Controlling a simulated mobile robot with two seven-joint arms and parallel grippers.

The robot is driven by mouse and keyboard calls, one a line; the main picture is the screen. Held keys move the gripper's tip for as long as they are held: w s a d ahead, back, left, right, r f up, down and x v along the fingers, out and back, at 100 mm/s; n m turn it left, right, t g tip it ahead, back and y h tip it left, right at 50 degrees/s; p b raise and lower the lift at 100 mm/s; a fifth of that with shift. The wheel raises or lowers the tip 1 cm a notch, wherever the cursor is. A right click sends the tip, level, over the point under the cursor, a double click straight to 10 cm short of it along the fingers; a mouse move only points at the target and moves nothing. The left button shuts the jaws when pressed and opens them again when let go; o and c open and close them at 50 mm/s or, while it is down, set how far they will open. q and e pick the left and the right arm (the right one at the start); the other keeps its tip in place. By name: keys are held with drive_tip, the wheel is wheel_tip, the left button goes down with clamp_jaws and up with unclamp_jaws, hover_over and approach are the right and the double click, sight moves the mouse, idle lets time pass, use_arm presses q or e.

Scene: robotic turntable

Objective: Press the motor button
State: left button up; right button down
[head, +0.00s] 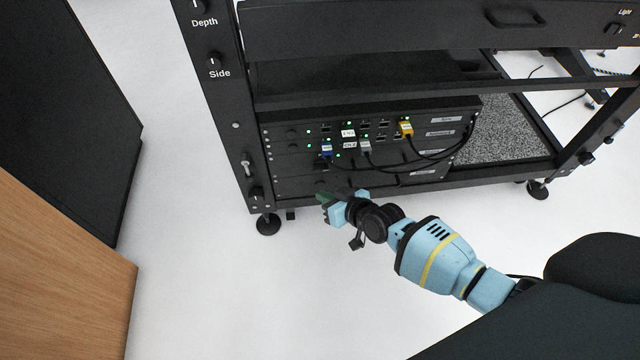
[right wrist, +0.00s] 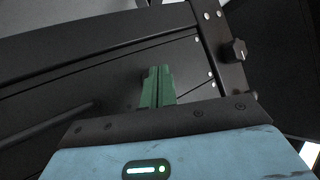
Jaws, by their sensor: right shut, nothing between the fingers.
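My right gripper (head: 324,197) is low at the front of the black rack (head: 237,120), by the lower left of its stacked units (head: 290,180). Its green fingers also show in the right wrist view (right wrist: 157,84), shut together with nothing between them. They point at a dark panel (right wrist: 60,85); whether they touch it I cannot tell. I cannot make out a button marked as the motor button. The gripper and wrist may hide part of the lowest unit. My left gripper is not in view.
Blue, grey and yellow plugs (head: 406,130) with black cables are in the units' front, among green lights. Knobs labelled Depth (head: 199,6) and Side (head: 213,60) are on the left post. A black cabinet (head: 60,110) and wooden furniture (head: 60,280) stand left; white floor between is clear.

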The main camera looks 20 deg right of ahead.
drive_tip(key=shift+s+a, duration=0.1)
drive_tip(key=shift+s, duration=0.15)
drive_tip(key=shift+s+a+p, duration=0.25)
drive_tip(key=shift+s+p, duration=0.45)
drive_tip(key=shift+s, duration=0.2)
drive_tip(key=shift+s+a+p, duration=0.3)
drive_tip(key=shift+s+p, duration=0.35)
drive_tip(key=shift+s, duration=0.3)
drive_tip(key=shift+s+a+p, duration=0.25)
drive_tip(key=shift+s+p, duration=0.45)
drive_tip(key=shift+s, duration=0.2)
